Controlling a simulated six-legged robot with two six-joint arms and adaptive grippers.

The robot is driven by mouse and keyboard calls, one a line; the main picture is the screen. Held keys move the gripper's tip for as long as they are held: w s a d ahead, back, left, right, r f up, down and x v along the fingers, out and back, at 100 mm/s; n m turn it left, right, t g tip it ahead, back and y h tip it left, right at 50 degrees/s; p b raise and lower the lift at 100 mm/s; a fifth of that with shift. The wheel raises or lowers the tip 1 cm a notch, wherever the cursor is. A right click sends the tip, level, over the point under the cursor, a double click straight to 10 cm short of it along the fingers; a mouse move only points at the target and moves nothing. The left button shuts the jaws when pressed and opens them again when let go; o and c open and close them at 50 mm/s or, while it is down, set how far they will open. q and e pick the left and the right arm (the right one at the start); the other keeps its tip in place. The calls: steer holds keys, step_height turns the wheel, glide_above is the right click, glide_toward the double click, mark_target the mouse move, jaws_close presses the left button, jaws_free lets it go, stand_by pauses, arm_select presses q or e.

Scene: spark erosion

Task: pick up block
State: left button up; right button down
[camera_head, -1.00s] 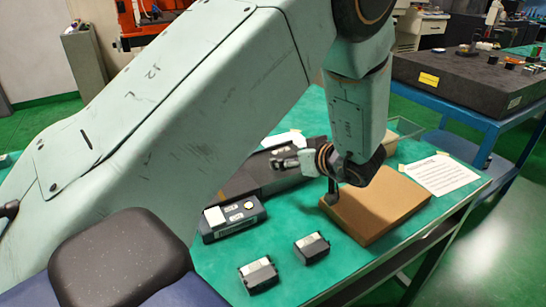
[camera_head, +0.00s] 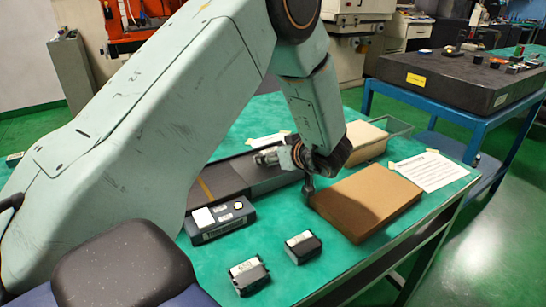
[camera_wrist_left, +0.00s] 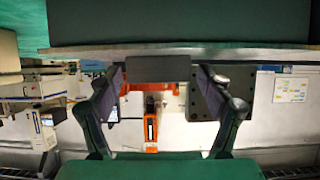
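My left gripper (camera_head: 286,172) hangs above the green table at the end of my left arm. Its fingers are apart, one towards the left and one downward beside a brown block (camera_head: 365,203). In the wrist view the spread fingers of the left gripper (camera_wrist_left: 160,78) frame a dark grey block-like shape (camera_wrist_left: 158,68); whether they touch it I cannot tell. Two small dark blocks with pale tops lie at the table's front, one left (camera_head: 248,275) and one right (camera_head: 303,246). Which block is meant is unclear. My right gripper is not in view.
A black device (camera_head: 220,219) and a long dark bar (camera_head: 222,179) lie left of the gripper. A tan block (camera_head: 366,141) and a paper sheet (camera_head: 433,170) are behind and to the right. A blue-framed bench with a dark slab (camera_head: 450,80) stands at right.

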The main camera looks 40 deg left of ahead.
arm_select(q)
steer(key=shift+w, duration=0.1)
jaws_close()
stand_by(0.5)
steer(key=shift+r, duration=0.1)
step_height(320, 180, up, 10)
steer(key=p, duration=0.3)
steer(key=shift+f, duration=0.2)
step_height(320, 180, down, 6)
steer(key=p, duration=0.4)
steer(key=shift+r+p, duration=0.15)
steer(key=shift+p, duration=0.2)
step_height(320, 180, down, 3)
steer(key=shift+d+f+b, duration=0.1)
steer(key=shift+f+b, duration=0.05)
steer(key=shift+b, duration=0.25)
steer(key=shift+f, duration=0.25)
